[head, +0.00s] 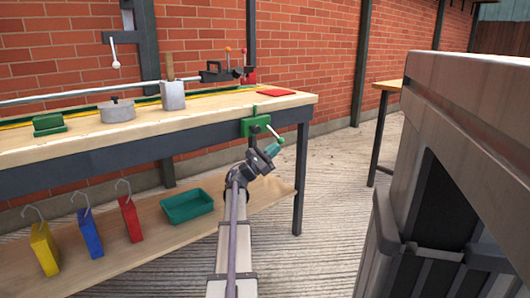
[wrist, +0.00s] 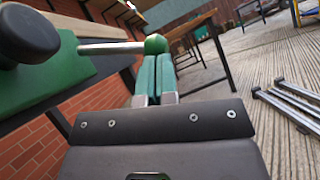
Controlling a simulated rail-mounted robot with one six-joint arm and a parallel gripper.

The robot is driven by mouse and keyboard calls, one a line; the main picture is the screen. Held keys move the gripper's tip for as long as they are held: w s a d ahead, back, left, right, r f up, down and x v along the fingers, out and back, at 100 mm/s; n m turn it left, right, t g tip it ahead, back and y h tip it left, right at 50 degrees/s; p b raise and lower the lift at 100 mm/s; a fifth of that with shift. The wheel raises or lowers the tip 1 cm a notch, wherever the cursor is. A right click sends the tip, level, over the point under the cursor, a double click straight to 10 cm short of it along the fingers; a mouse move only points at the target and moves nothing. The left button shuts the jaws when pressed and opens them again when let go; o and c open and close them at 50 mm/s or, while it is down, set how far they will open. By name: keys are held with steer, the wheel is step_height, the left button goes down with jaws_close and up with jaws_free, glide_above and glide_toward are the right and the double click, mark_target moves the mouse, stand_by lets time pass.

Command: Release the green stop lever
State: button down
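The green stop (head: 256,126) is fixed to the bench's front edge near its right end. Its lever is a short silver rod (wrist: 110,47) with a green ball (head: 281,140) at its end. In the wrist view the rod runs rightward from the stop's green body (wrist: 60,80) to the ball (wrist: 155,44). My gripper (head: 271,149) is just below the ball, its teal fingers (wrist: 157,72) side by side with almost no gap. The ball shows at the fingertips, not between the fingers; I cannot tell whether they touch.
A black knob (wrist: 28,35) on the stop is close at the wrist view's left. The wooden bench (head: 210,115) carries a red pad (head: 276,92) and a metal rod (head: 60,97). A large grey block (head: 470,110) stands at the right. The floor between is clear.

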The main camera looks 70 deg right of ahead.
steer(key=r+n+h, duration=0.1)
steer(key=s+a+r+n+t+h+p, duration=0.1)
steer(key=n, duration=0.1)
steer(key=shift+s+r+n+t, duration=0.1)
steer(key=shift+n+t, duration=0.2)
steer(key=shift+p, duration=0.3)
steer(key=s+d+f+b+v, duration=0.1)
steer(key=f+b+v, duration=0.1)
steer(key=b+v, duration=0.7)
steer(key=v, duration=0.3)
steer(key=shift+w+a+f, duration=0.15)
steer(key=shift+w+f, duration=0.1)
steer(key=shift+f, duration=0.1)
